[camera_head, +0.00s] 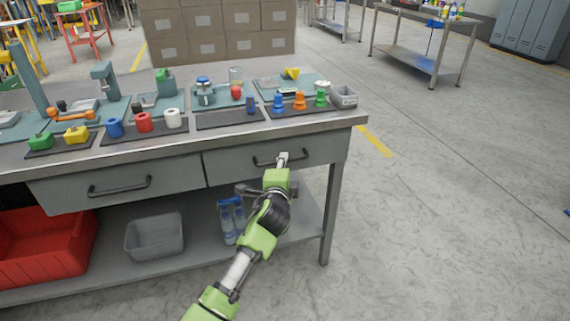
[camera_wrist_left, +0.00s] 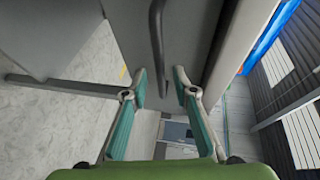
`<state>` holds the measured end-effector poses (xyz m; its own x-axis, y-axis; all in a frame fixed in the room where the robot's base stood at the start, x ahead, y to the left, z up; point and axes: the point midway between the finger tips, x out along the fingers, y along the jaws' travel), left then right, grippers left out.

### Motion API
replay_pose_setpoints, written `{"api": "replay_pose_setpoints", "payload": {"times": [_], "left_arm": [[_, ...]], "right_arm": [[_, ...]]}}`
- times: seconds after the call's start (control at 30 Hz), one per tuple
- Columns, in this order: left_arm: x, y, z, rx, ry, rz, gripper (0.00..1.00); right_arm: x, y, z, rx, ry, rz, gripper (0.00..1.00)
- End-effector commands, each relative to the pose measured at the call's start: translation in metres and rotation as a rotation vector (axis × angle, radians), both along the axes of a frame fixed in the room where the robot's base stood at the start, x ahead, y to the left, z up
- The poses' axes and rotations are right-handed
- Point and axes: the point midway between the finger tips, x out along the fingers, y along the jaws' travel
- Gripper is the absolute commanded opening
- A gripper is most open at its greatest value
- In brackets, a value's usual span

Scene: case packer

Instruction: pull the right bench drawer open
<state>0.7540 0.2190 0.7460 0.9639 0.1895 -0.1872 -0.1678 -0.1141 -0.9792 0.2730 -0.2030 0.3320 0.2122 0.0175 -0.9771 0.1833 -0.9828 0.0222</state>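The right bench drawer (camera_head: 235,168) is a grey front under the bench top and looks shut. Its dark bar handle (camera_head: 262,162) is partly hidden by my left gripper (camera_head: 283,160), which is at the right part of the handle. In the left wrist view the drawer front (camera_wrist_left: 185,30) fills the upper middle. The handle (camera_wrist_left: 157,40) runs down into the space between the fingertips of my left gripper (camera_wrist_left: 160,82). The fingers stand apart, with gaps either side of the bar. My right gripper is in neither view.
The left drawer (camera_head: 70,190) has its own handle (camera_head: 120,187). A red bin (camera_head: 45,250), a grey bin (camera_head: 155,236) and bottles (camera_head: 231,220) stand on the lower shelf. A bench leg (camera_head: 331,215) is right of my arm. The floor in front is clear.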

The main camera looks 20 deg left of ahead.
Motion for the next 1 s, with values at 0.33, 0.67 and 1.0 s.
{"api": "replay_pose_setpoints", "payload": {"times": [0.33, 0.67, 1.0], "left_arm": [[0.032, 0.006, -0.007, -0.001, 0.001, 0.0, 0.26], [0.034, 0.007, -0.007, -0.001, 0.0, -0.001, 0.26], [0.034, 0.007, -0.007, -0.001, 0.001, -0.001, 0.0]], "right_arm": [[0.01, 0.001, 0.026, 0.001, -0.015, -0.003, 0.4], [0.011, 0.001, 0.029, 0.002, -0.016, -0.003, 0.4], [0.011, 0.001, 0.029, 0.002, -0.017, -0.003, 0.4]]}}
